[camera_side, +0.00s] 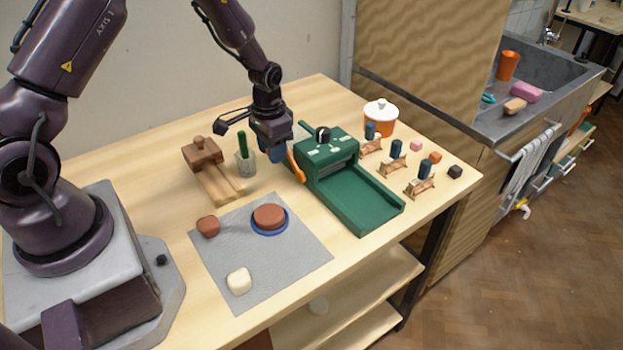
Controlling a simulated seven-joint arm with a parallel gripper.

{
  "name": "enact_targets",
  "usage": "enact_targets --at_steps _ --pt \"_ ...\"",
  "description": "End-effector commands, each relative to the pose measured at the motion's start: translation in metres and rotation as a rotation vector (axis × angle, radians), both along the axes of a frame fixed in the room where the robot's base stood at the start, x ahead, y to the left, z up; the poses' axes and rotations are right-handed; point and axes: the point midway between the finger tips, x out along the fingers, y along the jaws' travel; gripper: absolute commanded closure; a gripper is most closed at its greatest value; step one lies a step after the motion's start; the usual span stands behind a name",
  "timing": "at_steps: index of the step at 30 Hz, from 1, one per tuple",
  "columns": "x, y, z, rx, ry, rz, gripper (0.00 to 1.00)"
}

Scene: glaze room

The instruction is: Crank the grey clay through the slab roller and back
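The green slab roller (356,200) stands on the right half of the table, its flat bed sloping toward the front right. Its orange crank handle (296,162) is on the left side of the housing. My gripper (279,154) is pointed down just left of the handle, close to it. Whether it touches the handle I cannot tell, and its fingers are too small and partly hidden to read. No grey clay shows. The roller's bed looks bare, and the inside under its housing is hidden.
A grey mat (213,262) holds a cream lump (239,281), a brown lump (208,226) and a red-brown disc (269,216) on a blue dish. A wooden press (205,160) and a cup (245,162) stand left of my gripper. Small stands, coloured cubes and a lidded pot (381,120) are right.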

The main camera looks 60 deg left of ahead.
Motion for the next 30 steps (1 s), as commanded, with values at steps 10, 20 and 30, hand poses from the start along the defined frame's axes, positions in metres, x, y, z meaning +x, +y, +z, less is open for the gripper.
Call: enact_targets --at_steps 10,20,30 --pt "0.001 -0.016 0.009 0.000 -0.002 -0.003 0.66" --pt "0.001 -0.038 0.018 -0.003 0.000 -0.004 0.66" --pt "0.000 -0.039 0.019 -0.002 0.001 -0.002 0.66"
